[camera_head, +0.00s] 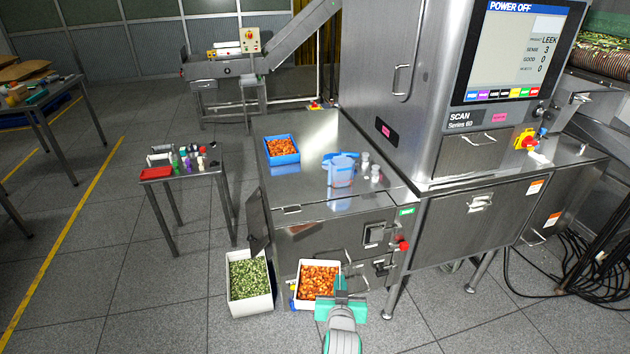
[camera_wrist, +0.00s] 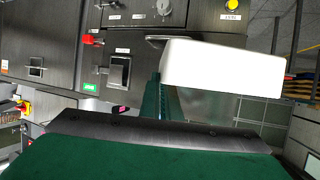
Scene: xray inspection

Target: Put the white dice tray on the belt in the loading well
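The white dice tray (camera_head: 297,287), full of orange dice, is low in front of the steel machine in the head view. My gripper (camera_head: 341,286) is at its right rim and appears shut on that wall. In the wrist view, the tray (camera_wrist: 222,70) shows as a plain white side beside my dark green finger (camera_wrist: 155,102); its contents are hidden there. The tray appears to hang in front of the control panel (camera_head: 385,255). The belt in the loading well cannot be made out clearly.
A white bin of green pieces (camera_head: 250,305) stands left of the tray. A blue tray of orange dice (camera_head: 282,150), a blue jug (camera_head: 341,171) and small bottles stand on the steel top. A dark open door (camera_head: 257,217) juts out. A side table (camera_head: 185,170) stands left.

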